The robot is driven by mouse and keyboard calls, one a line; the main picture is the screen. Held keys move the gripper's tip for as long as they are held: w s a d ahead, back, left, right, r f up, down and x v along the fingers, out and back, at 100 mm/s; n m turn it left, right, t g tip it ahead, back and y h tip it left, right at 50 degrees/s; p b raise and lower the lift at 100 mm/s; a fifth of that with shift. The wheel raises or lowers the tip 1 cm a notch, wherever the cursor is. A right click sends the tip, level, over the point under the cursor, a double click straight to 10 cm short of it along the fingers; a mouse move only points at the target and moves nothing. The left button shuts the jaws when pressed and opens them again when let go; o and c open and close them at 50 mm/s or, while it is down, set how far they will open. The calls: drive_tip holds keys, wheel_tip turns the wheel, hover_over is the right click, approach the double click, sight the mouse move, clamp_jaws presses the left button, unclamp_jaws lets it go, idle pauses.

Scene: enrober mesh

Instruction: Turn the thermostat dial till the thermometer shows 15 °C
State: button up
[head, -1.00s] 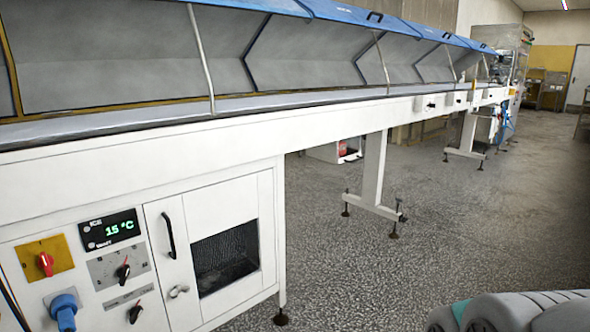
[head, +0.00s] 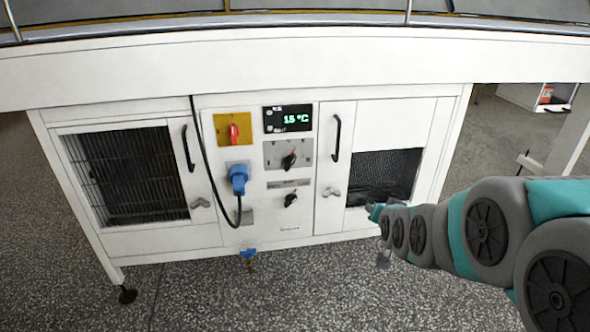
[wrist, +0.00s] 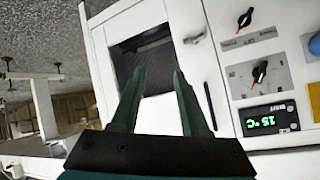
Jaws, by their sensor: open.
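The thermometer display (head: 288,119) is a black panel with green digits reading 15 °C. A second black knob (head: 291,199) sits lower, also in the wrist view (wrist: 245,18). My gripper (wrist: 158,75) is open and empty, its two fingers apart in front of the right cabinet door, away from the dials. In the head view its fingers are hard to make out.
A red switch on a yellow plate (head: 233,129) and a blue plug (head: 238,179) with a black cable sit left of the dials. Door handles (head: 336,138) stick out on both sides. The conveyor frame (head: 300,62) overhangs the cabinet. Speckled floor lies in front.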

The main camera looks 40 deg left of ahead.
drive_tip(key=a+t+y, duration=0.2)
drive_tip(key=a+y, duration=0.1)
drive_tip(key=a, duration=0.8)
drive_tip(key=t+y+b, duration=0.1)
drive_tip(key=y+b, duration=0.1)
drive_tip(key=y, duration=0.2)
approach(292, 163)
drive_tip(key=a, duration=0.1)
drive_tip(key=shift+n, duration=0.4)
drive_tip(key=shift+x, duration=4.35)
drive_tip(key=shift+w+d, duration=0.15)
drive_tip(key=shift+d, duration=0.05)
clamp_jaws()
